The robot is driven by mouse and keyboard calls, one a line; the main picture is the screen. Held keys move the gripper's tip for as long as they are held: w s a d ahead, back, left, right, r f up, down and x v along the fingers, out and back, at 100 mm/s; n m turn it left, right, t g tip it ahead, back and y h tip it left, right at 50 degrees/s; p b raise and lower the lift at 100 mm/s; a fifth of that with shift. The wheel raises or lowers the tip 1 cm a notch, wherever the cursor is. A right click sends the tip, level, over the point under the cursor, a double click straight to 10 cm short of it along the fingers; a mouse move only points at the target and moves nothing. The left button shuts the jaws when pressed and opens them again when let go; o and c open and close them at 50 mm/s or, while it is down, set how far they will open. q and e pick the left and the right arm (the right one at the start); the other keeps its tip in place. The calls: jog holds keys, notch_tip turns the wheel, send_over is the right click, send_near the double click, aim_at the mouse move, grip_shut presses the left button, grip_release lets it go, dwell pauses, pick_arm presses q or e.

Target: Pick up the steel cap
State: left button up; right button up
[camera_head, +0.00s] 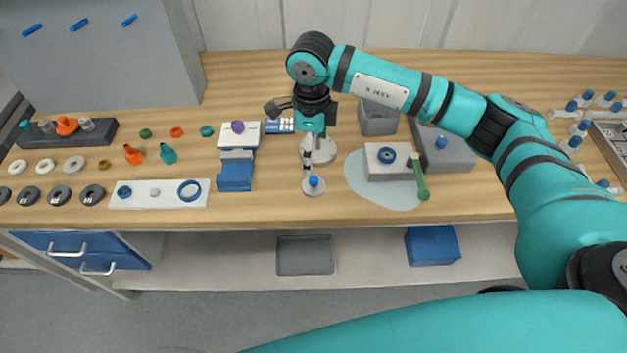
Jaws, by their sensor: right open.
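A small grey round piece (155,192) lies on the white mat (140,203) at the left of the bench; it may be the steel cap, but it is too small to be sure. A blue ring (189,190) and a smaller dark blue ring (124,192) lie on either side of it. My right gripper (303,112) is open at the middle of the bench, well to the right of the mat. It hangs by a slim upright vessel (307,158) with a teal top. I cannot tell whether they touch. My left gripper is not in view.
A white base with a blue knob (314,188) stands near the front edge. Blue blocks (235,176) stand between mat and gripper. A pale round sheet (400,196) with a white block (376,171) and a green-handled tool (421,180) lies right. Black discs (47,194) lie far left.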

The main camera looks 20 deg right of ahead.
aim_at(313, 178)
notch_tip(313, 178, down, 6)
jog(key=shift+f+p, duration=0.15)
jog(key=shift+p, duration=0.65)
jog(key=f+p, duration=0.2)
jog(key=f, duration=0.2)
jog(key=shift+s+p, duration=0.2)
jog(key=shift+p, duration=0.1)
jog(key=shift+f, duration=0.7)
jog(key=shift+w, duration=0.1)
jog(key=c, duration=1.4)
jog(key=shift+r, duration=0.1)
